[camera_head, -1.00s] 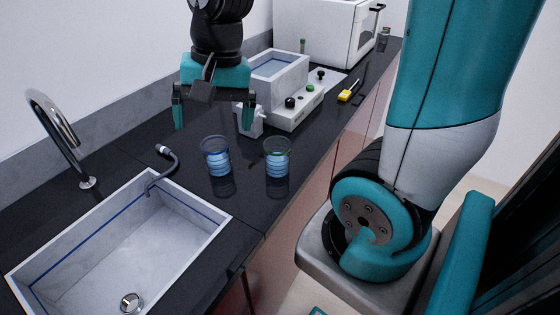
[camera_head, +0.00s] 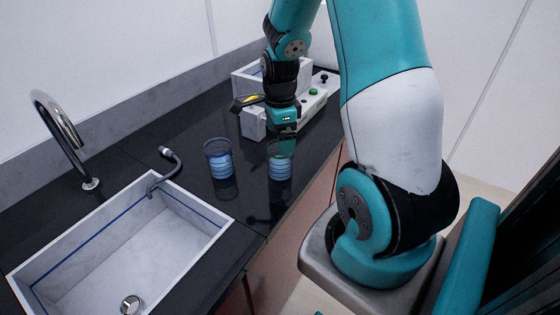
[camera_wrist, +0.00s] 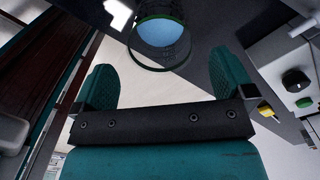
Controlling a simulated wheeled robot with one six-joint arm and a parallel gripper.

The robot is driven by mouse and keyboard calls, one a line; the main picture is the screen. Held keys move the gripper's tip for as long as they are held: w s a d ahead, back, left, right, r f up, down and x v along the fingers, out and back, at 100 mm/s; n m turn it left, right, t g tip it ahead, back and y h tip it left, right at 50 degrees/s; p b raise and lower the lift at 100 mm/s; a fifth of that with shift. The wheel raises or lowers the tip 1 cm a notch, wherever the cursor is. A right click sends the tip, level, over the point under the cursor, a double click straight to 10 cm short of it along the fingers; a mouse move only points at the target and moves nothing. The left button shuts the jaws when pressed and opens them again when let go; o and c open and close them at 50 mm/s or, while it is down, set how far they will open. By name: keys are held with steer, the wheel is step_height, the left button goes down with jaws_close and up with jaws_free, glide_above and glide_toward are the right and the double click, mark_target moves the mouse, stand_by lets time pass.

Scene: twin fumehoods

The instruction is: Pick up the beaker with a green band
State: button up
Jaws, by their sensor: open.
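The beaker with a green band (camera_head: 280,162) stands upright on the dark counter, with blue showing on its lower part. My gripper (camera_head: 284,140) is right above and behind it in the head view, pointing down, and overlaps its top. In the wrist view my gripper (camera_wrist: 163,64) is open and empty, its two teal fingers spread wide. The green-rimmed beaker (camera_wrist: 160,36) shows there at the top, in line with the gap between the fingers and apart from both. The fingertips are small and partly hidden in the head view.
A blue-rimmed beaker (camera_head: 218,158) stands close by on the left. A sink (camera_head: 135,250) with a tall faucet (camera_head: 62,130) and a short bent spout (camera_head: 168,165) lies at the front left. A grey device with knobs (camera_head: 314,100) is behind my gripper.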

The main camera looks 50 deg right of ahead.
mark_target(280, 161)
steer(key=shift+s+d+f+p, duration=0.1)
steer(key=shift+f+p, duration=0.3)
steer(key=shift+f, duration=1.25)
steer(key=shift+d+f+p, duration=0.1)
steer(key=shift+f+p, duration=0.25)
steer(key=shift+f, duration=1.3)
steer(key=c, duration=1.1)
steer(key=shift+r, duration=0.15)
